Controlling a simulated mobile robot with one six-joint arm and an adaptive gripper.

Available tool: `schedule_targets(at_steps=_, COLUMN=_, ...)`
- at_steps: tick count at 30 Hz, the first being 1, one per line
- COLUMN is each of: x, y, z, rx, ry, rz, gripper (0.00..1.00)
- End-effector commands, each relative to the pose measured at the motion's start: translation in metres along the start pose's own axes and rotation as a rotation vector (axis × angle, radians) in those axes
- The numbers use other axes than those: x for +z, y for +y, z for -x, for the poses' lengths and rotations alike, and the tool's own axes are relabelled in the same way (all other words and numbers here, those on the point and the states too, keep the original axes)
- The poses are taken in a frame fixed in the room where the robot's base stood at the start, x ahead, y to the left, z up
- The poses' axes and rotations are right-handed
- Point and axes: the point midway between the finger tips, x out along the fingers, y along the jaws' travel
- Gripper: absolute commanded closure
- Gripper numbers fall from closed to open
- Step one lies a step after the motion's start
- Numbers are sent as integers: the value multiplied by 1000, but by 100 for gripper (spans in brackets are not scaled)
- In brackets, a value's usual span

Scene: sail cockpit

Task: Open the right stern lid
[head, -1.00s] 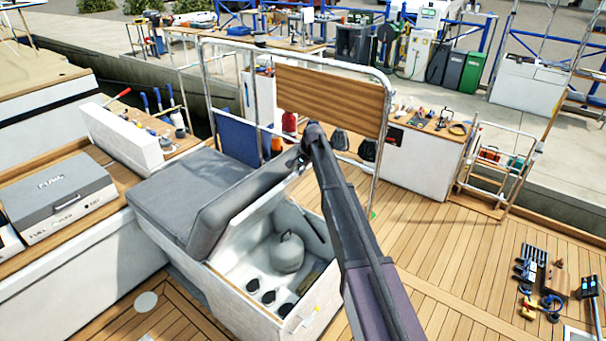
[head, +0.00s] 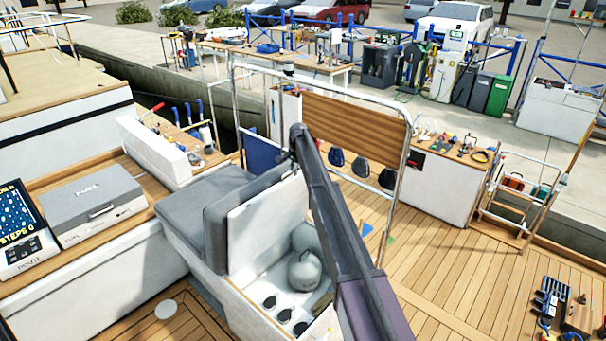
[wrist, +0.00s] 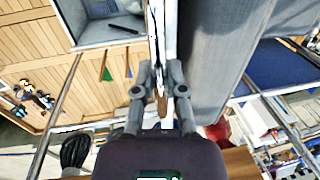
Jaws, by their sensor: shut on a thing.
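The stern lid (head: 262,232) stands raised, close to upright, over its locker (head: 250,299). Its inner face is white, and a grey cushion (head: 228,213) covers its other side. My gripper (head: 296,162) is at the lid's far upper edge, largely hidden behind my arm. In the wrist view my gripper (wrist: 161,92) is shut on the lid's edge (wrist: 170,32), with the grey cushion to the right and the open locker to the left. The locker holds a grey gas bottle (head: 304,271) and several round dark things near its front wall.
A steel-tube frame with a wooden panel (head: 350,125) stands just behind the lid and my arm. A fixed grey seat cushion (head: 185,205) lies left of the lid. A grey box (head: 92,205) is on the left bench. The deck (head: 450,265) at right is mostly clear.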

Motion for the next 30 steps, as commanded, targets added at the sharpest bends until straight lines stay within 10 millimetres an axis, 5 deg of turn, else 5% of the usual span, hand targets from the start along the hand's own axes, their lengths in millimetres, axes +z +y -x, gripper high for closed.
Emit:
schedule_targets(at_steps=16, x=-3, y=-5, z=2, rx=0, ry=-2, rz=-6, gripper=100)
schedule_targets(at_steps=17, x=-4, y=-5, z=2, rx=0, ry=-1, rz=-6, gripper=79)
schedule_targets(at_steps=20, x=-4, y=-5, z=2, rx=0, ry=-1, rz=-7, gripper=49)
schedule_targets(at_steps=30, x=-5, y=-5, z=2, rx=0, ry=0, rz=-7, gripper=49)
